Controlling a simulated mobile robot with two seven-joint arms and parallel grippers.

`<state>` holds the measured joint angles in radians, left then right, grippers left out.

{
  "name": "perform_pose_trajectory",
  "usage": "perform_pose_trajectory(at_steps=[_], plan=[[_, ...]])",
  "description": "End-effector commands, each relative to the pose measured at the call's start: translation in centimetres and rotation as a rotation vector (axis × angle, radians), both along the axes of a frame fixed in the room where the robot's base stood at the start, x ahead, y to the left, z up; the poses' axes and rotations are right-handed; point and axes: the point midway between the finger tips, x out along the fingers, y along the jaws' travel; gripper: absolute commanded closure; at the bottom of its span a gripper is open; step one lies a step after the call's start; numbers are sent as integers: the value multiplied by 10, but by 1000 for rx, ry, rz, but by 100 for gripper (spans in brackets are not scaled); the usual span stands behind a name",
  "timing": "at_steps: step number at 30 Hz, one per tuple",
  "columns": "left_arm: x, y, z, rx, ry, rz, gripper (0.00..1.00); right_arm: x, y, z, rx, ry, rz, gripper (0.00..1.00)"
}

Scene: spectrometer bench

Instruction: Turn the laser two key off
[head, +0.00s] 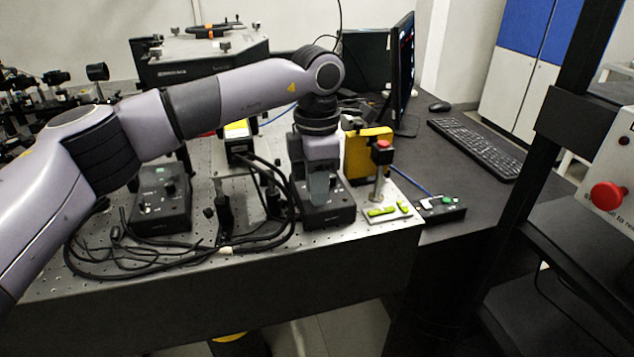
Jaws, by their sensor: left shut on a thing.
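My left gripper (322,198) points down onto the black control box (335,219) near the front right of the optical bench. Its fingers are shut at the box's top face. The laser two key is not visible as a separate part; the fingers cover the place they grip, so its angle cannot be told. A similar black control box (160,212) with small knobs stands further left on the bench. My right gripper is not in view.
Loose black cables (150,262) lie along the bench (378,231) front. Right of the gripper stand a yellow block (367,155), a post with a red top (382,146) and a small button box (443,209). A monitor (403,70) and keyboard (475,147) are behind.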

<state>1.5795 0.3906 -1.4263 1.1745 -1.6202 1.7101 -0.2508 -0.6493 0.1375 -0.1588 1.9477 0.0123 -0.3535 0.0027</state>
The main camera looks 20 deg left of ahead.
Motion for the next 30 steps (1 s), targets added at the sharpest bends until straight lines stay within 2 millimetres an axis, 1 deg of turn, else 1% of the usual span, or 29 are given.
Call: perform_pose_trajectory(at_steps=[7, 21, 22, 23, 24, 30], plan=[[1, 1, 1, 1, -3, 62, 100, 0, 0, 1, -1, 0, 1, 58], [1, 1, 1, 1, -3, 74, 100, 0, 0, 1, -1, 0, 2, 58], [1, 1, 1, 1, -3, 74, 67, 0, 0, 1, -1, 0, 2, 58], [1, 1, 1, 1, -3, 73, 57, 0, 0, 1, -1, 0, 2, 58], [1, 1, 1, 1, -3, 73, 51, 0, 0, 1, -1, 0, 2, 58], [0, 0, 1, 1, -1, 72, 51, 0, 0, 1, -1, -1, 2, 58]])
